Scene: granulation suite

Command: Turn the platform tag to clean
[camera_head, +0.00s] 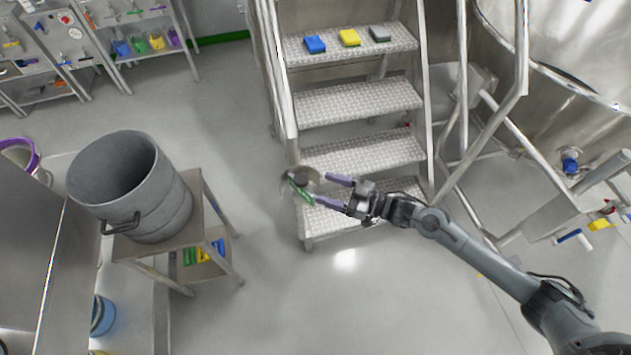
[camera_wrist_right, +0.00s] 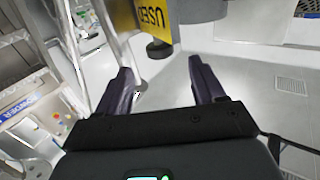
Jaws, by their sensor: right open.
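The platform tag (camera_head: 304,194) is at the lower left of the steel steps, seen edge-on with a green strip and a dark round part near it. In the right wrist view the tag (camera_wrist_right: 153,18) shows a yellow face with the word USED and a black knob under it. My right gripper (camera_head: 328,190) is open, with its purple fingers pointing at the tag from the right. In the right wrist view the right gripper (camera_wrist_right: 160,82) has nothing between its fingers; the tag is beyond the tips. My left gripper is not in view.
The steel steps (camera_head: 358,102) rise behind the tag, with handrails on both sides. Blue, yellow and grey blocks (camera_head: 349,37) lie on an upper step. A grey drum (camera_head: 150,195) stands on a small table at left. The floor between is clear.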

